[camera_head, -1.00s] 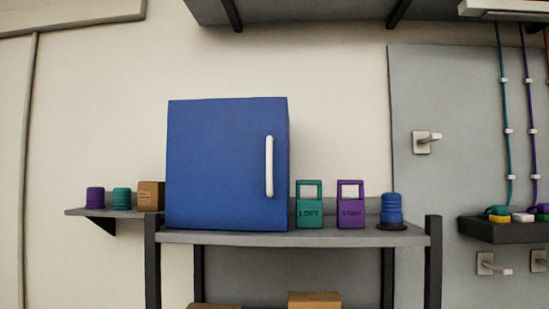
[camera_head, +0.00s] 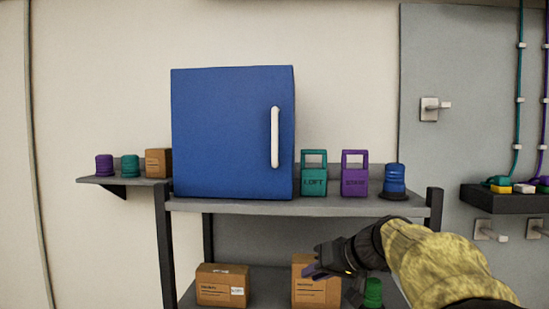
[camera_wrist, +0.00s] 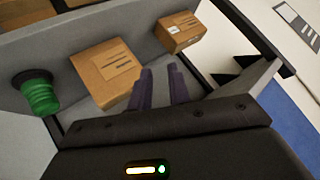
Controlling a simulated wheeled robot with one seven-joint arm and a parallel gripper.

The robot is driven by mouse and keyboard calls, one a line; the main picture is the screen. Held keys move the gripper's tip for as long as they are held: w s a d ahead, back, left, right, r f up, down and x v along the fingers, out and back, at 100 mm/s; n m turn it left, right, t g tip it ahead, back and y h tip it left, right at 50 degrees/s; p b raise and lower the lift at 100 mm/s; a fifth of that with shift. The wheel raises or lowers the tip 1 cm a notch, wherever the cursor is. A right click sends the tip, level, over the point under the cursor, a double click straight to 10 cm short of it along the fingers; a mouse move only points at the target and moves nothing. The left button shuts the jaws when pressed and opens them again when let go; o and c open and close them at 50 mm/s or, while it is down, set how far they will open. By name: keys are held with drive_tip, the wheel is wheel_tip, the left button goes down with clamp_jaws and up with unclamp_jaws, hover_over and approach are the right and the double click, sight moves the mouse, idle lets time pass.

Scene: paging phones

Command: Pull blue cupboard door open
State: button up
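The blue cupboard (camera_head: 225,135) stands on the upper shelf in the head view. Its door faces me and looks shut. A white vertical bar handle (camera_head: 275,137) is near the door's right edge. My gripper (camera_head: 312,265) is in front of the rack, below and to the right of the handle, well apart from it. In the wrist view its two dark purple fingers (camera_wrist: 163,87) show a narrow gap with nothing between them. A blue surface at the right edge of the wrist view cannot be identified for certain.
The teal LOFT tag (camera_head: 314,180), purple tag (camera_head: 354,182) and blue knobbed piece (camera_head: 394,180) stand right of the cupboard. Cartons (camera_head: 222,285) and a green cylinder (camera_wrist: 38,95) are on the lower shelf. The shelf edge (camera_head: 300,208) lies above my gripper.

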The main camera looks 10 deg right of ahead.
sight(277, 127)
drive_tip(key=s+d+r+n+t+y+p, duration=0.1)
drive_tip(key=r+n, duration=0.3)
drive_tip(key=r, duration=1.1)
drive_tip(key=s+d+r+n+t+y+p, duration=0.1)
drive_tip(key=r+n+t+y, duration=0.3)
drive_tip(key=r, duration=1.2)
drive_tip(key=shift+p+v, duration=0.4)
drive_tip(key=shift+v, duration=0.7)
drive_tip(key=shift+w+d, duration=0.1)
drive_tip(key=shift+w, duration=0.05)
drive_tip(key=p+x, duration=0.3)
drive_tip(key=x, duration=0.2)
drive_tip(key=p+x, duration=0.2)
drive_tip(key=x, duration=0.4)
drive_tip(key=r+p+x, duration=0.1)
drive_tip(key=p+x, duration=0.2)
drive_tip(key=x, duration=0.2)
drive_tip(key=shift+w+a+p, duration=0.3)
drive_tip(key=shift+p, duration=0.05)
drive_tip(key=shift+w+a+f, duration=0.1)
drive_tip(key=shift+w+a, duration=0.1)
drive_tip(key=shift+w, duration=0.05)
clamp_jaws()
